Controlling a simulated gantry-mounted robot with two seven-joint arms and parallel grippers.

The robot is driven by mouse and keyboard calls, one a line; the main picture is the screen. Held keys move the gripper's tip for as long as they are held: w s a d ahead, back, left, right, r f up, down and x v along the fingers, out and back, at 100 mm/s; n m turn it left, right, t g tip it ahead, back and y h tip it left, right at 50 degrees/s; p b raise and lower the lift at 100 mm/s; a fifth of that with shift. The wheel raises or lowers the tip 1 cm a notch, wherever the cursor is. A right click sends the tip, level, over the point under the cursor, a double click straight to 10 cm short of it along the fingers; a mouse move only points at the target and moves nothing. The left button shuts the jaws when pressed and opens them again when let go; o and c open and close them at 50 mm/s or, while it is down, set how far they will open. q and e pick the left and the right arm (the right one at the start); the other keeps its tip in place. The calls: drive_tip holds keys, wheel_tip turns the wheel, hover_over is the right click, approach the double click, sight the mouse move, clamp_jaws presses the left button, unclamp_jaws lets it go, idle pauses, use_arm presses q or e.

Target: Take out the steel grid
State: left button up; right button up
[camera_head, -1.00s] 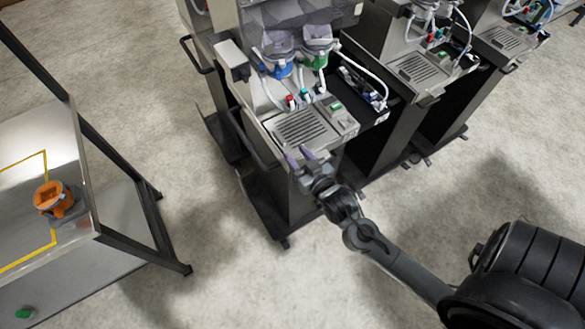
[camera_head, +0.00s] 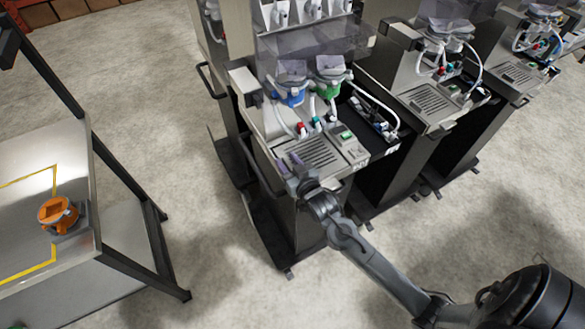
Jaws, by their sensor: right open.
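The steel grid (camera_head: 318,151) lies flat in the front tray of the nearest dispenser (camera_head: 290,130). It is a slotted metal plate, and its near left part is partly hidden by my gripper. My right gripper (camera_head: 290,164) is at the front left edge of that tray. Its two purple-tipped fingers are apart, with nothing visible between them. I cannot tell whether the fingers touch the grid. My left gripper is not in view.
A blue holder (camera_head: 289,93) and a green holder (camera_head: 330,83) with hoses hang above the grid. More dispensers stand to the right, one with its own grid (camera_head: 432,103). A steel table (camera_head: 85,242) at left carries an orange part (camera_head: 57,213). Open floor lies between.

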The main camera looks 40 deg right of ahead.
drive_tip(key=shift+w, duration=0.15)
clamp_jaws()
drive_tip(key=shift+r, duration=0.25)
idle(0.4)
drive_tip(key=shift+r+p, duration=0.75)
drive_tip(key=shift+p, duration=0.4)
